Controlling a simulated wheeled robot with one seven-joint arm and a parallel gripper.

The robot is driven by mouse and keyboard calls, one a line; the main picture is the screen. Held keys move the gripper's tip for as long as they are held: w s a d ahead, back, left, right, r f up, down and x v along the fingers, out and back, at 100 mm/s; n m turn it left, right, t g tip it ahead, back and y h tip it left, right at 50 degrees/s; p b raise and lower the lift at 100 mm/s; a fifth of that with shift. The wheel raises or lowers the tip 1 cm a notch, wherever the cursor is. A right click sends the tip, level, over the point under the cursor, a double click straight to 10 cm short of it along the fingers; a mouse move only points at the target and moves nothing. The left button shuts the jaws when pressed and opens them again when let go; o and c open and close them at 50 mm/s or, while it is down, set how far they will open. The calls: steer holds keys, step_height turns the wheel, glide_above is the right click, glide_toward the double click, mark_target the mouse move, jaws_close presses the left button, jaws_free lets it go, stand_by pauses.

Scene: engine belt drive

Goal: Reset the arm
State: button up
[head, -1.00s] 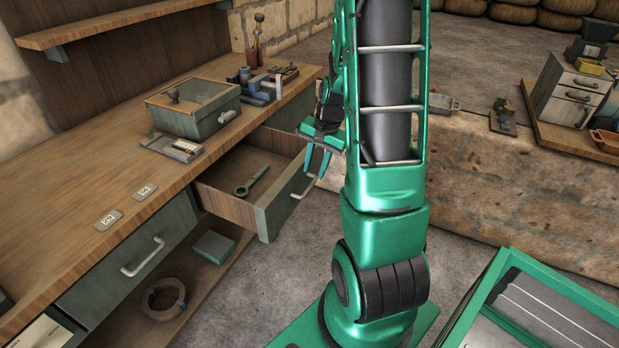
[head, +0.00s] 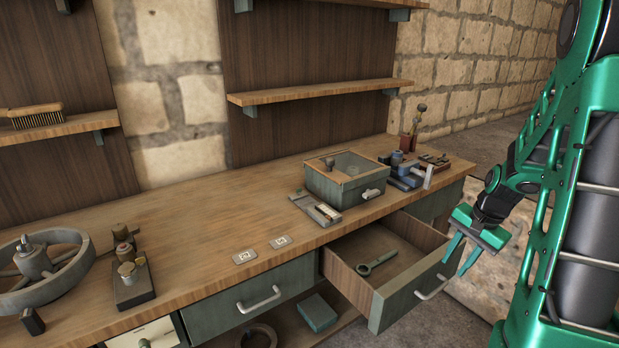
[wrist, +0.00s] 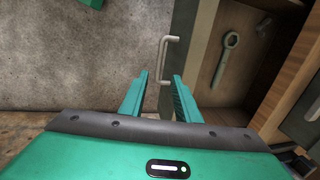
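My gripper (head: 466,252) is open and empty, fingers pointing down, just off the front of an open drawer (head: 408,295) in the head view. My green arm (head: 590,190) stands at the right edge of that view. In the wrist view my gripper (wrist: 160,92) has its two green fingers apart, with the drawer's handle (wrist: 165,58) lying just beyond and between them. I cannot tell whether they touch it. The open drawer holds a dark green ring-ended wrench (head: 377,264), which also shows in the wrist view (wrist: 226,58).
The workbench (head: 190,230) carries a lidded box (head: 345,182), a flywheel (head: 40,275), a small block with knobs (head: 130,280) and a blue vise-like tool (head: 402,175). A closed drawer (head: 235,305) is left of the open one. A teal box (head: 318,312) lies on the lower shelf.

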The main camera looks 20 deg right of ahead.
steer(key=s+a+r+n+g, duration=0.1)
steer(key=s+a+r+n, duration=0.2)
steer(key=s, duration=0.7)
steer(key=s+a+r+n+g, duration=0.1)
steer(key=s+a+r+n, duration=0.3)
steer(key=s+a+r, duration=0.3)
steer(key=s+a, duration=0.2)
steer(key=s, duration=0.1)
steer(key=shift+s+a+r+n+h, duration=0.15)
steer(key=shift+s+n+h, duration=0.1)
steer(key=shift+n+h, duration=0.05)
steer(key=shift+w+f, duration=0.25)
steer(key=shift+w, duration=0.4)
stand_by(0.6)
